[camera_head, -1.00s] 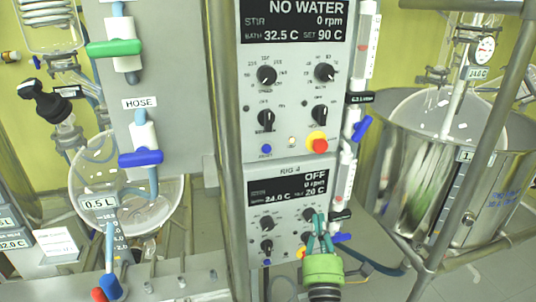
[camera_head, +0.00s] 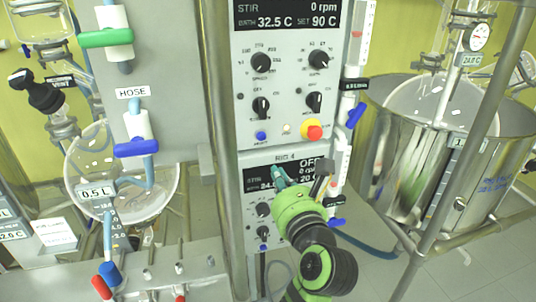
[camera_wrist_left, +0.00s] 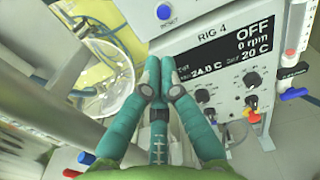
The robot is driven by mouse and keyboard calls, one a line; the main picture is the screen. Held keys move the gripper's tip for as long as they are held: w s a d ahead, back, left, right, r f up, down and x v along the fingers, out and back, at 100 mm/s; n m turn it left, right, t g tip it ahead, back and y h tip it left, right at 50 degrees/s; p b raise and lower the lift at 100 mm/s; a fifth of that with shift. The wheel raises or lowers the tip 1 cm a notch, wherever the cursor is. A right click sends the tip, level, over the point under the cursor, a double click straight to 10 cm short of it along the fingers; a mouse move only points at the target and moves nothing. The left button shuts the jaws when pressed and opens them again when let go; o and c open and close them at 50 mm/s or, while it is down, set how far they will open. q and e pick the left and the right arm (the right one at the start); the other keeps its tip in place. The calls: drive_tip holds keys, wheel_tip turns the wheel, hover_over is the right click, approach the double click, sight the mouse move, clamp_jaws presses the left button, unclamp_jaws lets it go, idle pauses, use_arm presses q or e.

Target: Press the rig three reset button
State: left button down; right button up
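The upper control panel (camera_head: 290,85) reads STIR 0 rpm, BATH 32.5 C and SET 90 C; its rig label is not in view. Its blue button (camera_head: 261,136) sits at the lower left and also shows at the top of the left wrist view (camera_wrist_left: 164,11). The lower panel, labelled RIG 4 (camera_head: 285,158), reads OFF. My left gripper (camera_head: 279,174) is in front of the lower panel's display, below the blue button and apart from it. In the left wrist view its teal fingertips (camera_wrist_left: 159,76) are together and hold nothing. My right gripper is not in view.
A red emergency knob (camera_head: 313,132) on yellow sits right of the blue button. A metal post (camera_head: 222,150) stands left of the panels. Tubes with blue valves (camera_head: 356,114) run along their right side. A glass flask (camera_head: 95,190) hangs at left; a steel bath (camera_head: 400,170) stands at right.

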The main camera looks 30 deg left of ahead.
sight(259, 138)
use_arm(q)
drive_tip(key=p+x, duration=0.4)
drive_tip(key=x, duration=0.8)
drive_tip(key=shift+a+r, duration=0.15)
drive_tip(key=shift+a, duration=0.05)
drive_tip(key=shift+w+a+p, duration=0.3)
drive_tip(key=shift+w+a, duration=0.05)
drive_tip(key=shift+a, duration=0.05)
drive_tip(key=shift+w+a+f, duration=0.1)
drive_tip(key=shift+f, duration=0.1)
